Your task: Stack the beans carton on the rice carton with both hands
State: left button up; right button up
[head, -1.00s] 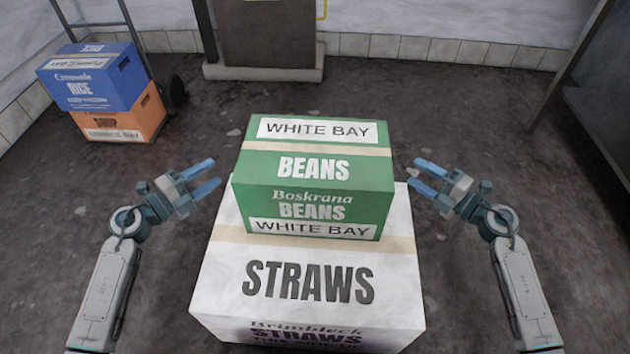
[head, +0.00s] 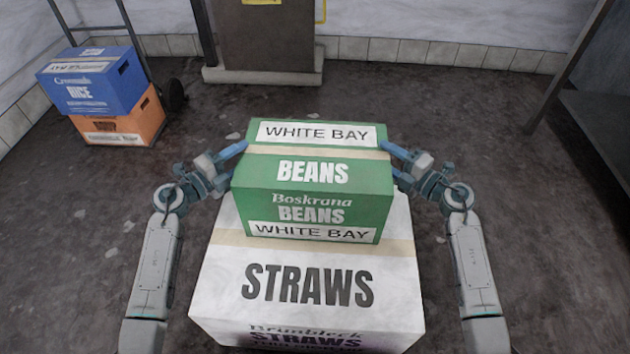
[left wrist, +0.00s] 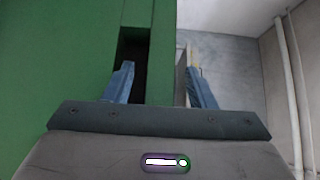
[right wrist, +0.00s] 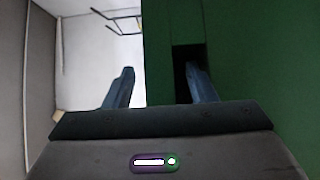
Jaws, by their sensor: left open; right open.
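The green beans carton (head: 312,172) sits on the white straws carton (head: 305,285) in front of me. My left gripper (head: 240,150) is open at its left side, and my right gripper (head: 388,152) is open at its right side. In the left wrist view, one finger lines up with a dark hand hole (left wrist: 133,48) in the green wall, the other is past the carton's edge. The right wrist view shows the same at the other hand hole (right wrist: 188,58). I cannot tell how deep the fingers reach. The blue rice carton (head: 92,85) stands at the far left.
The dark floor between is mostly clear.

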pick_arm(q)
jog(key=shift+w+d, duration=0.3)
pick_arm(e)
jog(key=shift+w+a, duration=0.3)
pick_arm(q)
grip_shut()
pick_arm(e)
grip_shut()
dwell(0.8)
pick_arm(q)
jog(key=shift+r, duration=0.25)
pick_arm(e)
jog(key=shift+r, duration=0.2)
